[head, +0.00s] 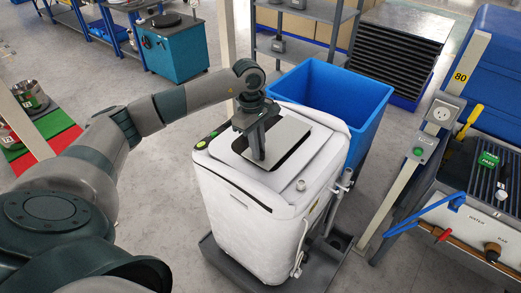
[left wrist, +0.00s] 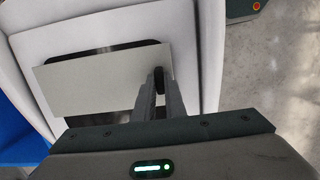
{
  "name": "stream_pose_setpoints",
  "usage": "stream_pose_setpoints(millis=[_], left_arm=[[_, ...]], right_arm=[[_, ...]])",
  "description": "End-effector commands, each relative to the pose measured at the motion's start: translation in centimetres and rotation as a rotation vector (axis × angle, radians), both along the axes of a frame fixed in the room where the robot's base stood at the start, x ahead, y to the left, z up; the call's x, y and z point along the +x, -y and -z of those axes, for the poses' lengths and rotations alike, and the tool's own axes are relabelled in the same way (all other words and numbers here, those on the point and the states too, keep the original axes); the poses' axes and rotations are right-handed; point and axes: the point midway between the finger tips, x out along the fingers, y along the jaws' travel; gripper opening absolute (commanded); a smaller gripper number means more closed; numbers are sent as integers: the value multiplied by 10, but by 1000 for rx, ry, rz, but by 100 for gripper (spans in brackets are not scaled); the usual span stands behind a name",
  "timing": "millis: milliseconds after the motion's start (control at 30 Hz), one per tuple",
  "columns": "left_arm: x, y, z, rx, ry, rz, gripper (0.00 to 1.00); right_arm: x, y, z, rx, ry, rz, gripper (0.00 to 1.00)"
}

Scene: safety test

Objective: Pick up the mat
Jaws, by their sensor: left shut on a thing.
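The mat appears to be the thin, light grey rectangular sheet (head: 287,136) over the dark opening in the top of the white machine (head: 235,212). My left gripper (head: 259,157) points down at the sheet's left edge and is shut on it. In the left wrist view the sheet (left wrist: 95,83) reaches left from between the fingers (left wrist: 158,80) and partly covers the dark opening. I cannot tell how far the sheet is raised above the machine top. My right gripper is not in view.
A blue bin (head: 325,97) stands right behind the machine. A workbench with tools (head: 480,200) is at the right. A blue cabinet (head: 174,50) and a grey shelf rack (head: 300,45) stand farther back. Grey floor (head: 200,115) is clear left of the machine.

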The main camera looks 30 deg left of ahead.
Motion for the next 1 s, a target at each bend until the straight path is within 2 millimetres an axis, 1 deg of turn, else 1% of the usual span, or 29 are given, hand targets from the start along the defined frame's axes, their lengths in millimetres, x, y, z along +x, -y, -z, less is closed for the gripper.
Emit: stream_pose_setpoints(millis=[67, 233, 300, 500, 700, 833, 1000], left_arm=[[1, -1, -6, 1, 3, 1, 0], [1, 0, -29, 1, 6, 1, 0], [3, 17, -36, -3, 5, 6, 0], [8, 56, -60, -2, 5, 5, 0], [12, 90, -82, -1, 4, 4, 0], [13, 105, -92, -2, 2, 3, 0], [14, 115, -99, 0, 0, 0, 0]], right_arm=[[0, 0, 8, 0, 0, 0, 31], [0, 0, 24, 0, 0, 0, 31], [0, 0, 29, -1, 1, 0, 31], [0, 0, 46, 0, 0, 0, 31], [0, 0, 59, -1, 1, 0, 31], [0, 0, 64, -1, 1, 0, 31], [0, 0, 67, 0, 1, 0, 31]])
